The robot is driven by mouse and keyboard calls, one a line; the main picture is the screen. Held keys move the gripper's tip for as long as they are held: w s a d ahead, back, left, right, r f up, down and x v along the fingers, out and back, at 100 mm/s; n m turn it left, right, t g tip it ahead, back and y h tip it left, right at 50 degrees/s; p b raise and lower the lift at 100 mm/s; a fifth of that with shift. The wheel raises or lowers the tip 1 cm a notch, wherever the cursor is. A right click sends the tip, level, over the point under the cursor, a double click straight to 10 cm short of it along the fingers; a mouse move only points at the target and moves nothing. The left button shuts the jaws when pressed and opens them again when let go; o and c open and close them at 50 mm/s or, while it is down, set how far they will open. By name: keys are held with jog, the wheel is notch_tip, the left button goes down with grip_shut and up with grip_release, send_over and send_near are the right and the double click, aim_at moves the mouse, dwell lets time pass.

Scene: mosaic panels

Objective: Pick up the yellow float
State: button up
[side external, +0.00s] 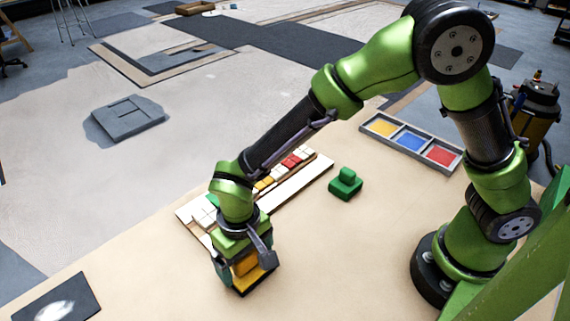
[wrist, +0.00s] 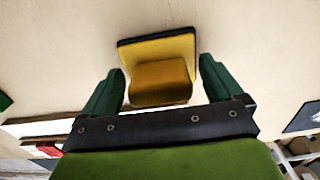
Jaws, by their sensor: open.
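The yellow float (side external: 246,265) is on the table at the front, a yellow block handle on a flat plate with a dark underside. In the wrist view the float's handle (wrist: 160,83) lies between the two green fingers of my gripper (wrist: 161,82), and its plate extends beyond them. My gripper (side external: 243,268) is open and points down over the float. Small gaps show between the handle and each finger. In the side view my gripper hides part of the float.
A green float (side external: 345,184) stands right of the mosaic panel (side external: 305,180) with its white, yellow and red tiles. A grey tray (side external: 411,141) with yellow, blue and red sections lies at the back right. A dark square plate (side external: 57,301) lies at the front left.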

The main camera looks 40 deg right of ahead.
jog(key=shift+c, duration=0.2)
jog(key=c, duration=1.1)
jog(key=shift+c, duration=0.2)
jog(key=shift+r, duration=0.1)
jog(key=shift+r, duration=0.55)
notch_tip(320, 180, up, 2)
jog(key=shift+r, duration=0.15)
jog(key=s+d+r, duration=0.1)
jog(key=s+d, duration=0.9)
jog(key=s, duration=0.2)
jog(key=shift+d+r, duration=0.25)
jog(key=shift+d, duration=0.1)
